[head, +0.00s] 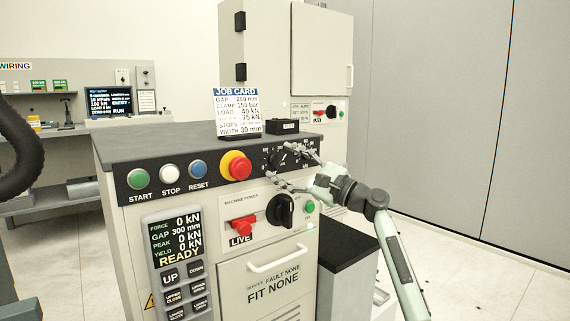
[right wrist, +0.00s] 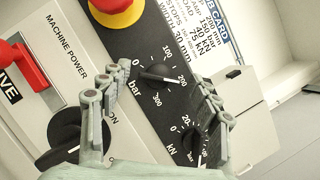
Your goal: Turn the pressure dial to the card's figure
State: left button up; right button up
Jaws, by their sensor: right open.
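The pressure dial (right wrist: 153,73) is a black knob on the dark panel, with a bar scale from 0 to 300. Its pale pointer seems to aim near 200. In the head view the dial (head: 280,160) is partly behind my fingers. My right gripper (right wrist: 163,78) is open, its fingers on either side of the dial; I cannot tell whether they touch it. My right gripper (head: 298,168) also shows in front of the panel in the head view. The job card (head: 237,114) stands on the console and reads CLAMP 150 bar. My left gripper is out of view.
A kN dial (right wrist: 190,142) sits beside the right-hand fingers. A red emergency button (head: 237,165) is left of the dials. Below are the red power switch (head: 241,227) and a black rotary knob (head: 281,210). A small black box (head: 284,126) stands on the console top.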

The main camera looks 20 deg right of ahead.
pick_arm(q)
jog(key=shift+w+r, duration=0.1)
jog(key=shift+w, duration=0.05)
pick_arm(e)
jog(key=c, duration=0.9)
jog(key=shift+c, duration=1)
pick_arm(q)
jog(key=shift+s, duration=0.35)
pick_arm(e)
jog(key=shift+c, duration=0.3)
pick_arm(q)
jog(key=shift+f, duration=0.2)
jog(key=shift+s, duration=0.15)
pick_arm(e)
jog(key=shift+n, duration=0.3)
